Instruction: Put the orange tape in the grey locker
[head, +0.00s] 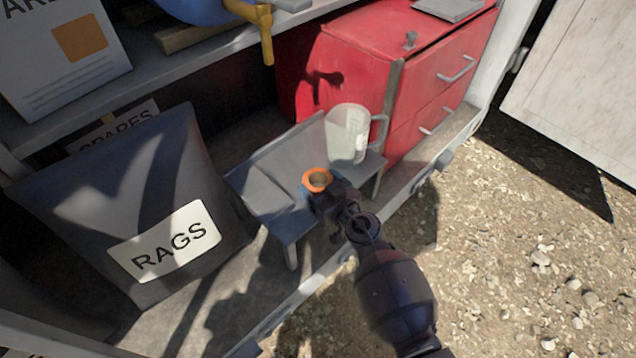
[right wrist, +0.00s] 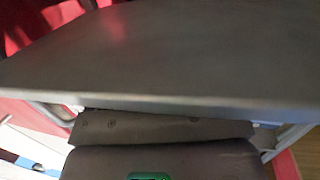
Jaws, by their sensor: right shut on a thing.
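The orange tape (head: 306,181), a small ring, is in my right gripper (head: 318,186), which is shut on it. The tape is over or against the small grey bench (head: 265,185); I cannot tell whether it touches. The grey locker (head: 287,303) appears to be the open shelved cabinet around the bench, with its front edge running below my right arm. In the right wrist view a grey panel (right wrist: 160,70) fills the upper part and the tape is not seen. My left gripper is not in view.
A red drawer cabinet (head: 345,65) is behind right. An upper shelf (head: 185,62) overhangs the back. Open gravel (head: 530,265) lies right.

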